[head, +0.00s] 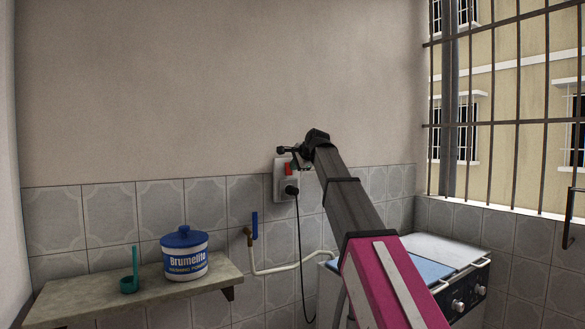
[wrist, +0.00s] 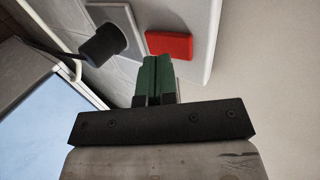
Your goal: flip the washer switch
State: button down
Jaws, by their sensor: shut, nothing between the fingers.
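The red switch (head: 288,169) is on a pale wall plate (head: 279,185), with a black plug (head: 292,190) in the socket below it. In the wrist view the red switch (wrist: 169,44) lies just beyond and right of the fingertips, and the plug (wrist: 103,45) is to the left. My gripper (wrist: 152,58) has its green fingers together and empty, pointing at the plate. I cannot tell whether the tips touch it. In the head view my dark wrist covers the plate's upper right, and the fingertips cannot be made out. The washer (head: 437,249) stands below right, partly behind my arm.
A shelf (head: 130,293) at left holds a blue-lidded tub (head: 185,254) and a green scoop (head: 131,281). A white pipe with a blue-handled tap (head: 254,225) runs right of it. The black cord hangs from the plug. A barred window (head: 500,110) is at right.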

jog(key=v, duration=1.1)
jog(key=shift+s+d, duration=0.25)
jog(key=shift+s, duration=0.15)
jog(key=shift+s+d+f, duration=0.1)
jog(key=shift+s+f, duration=0.05)
jog(key=shift+f, duration=0.55)
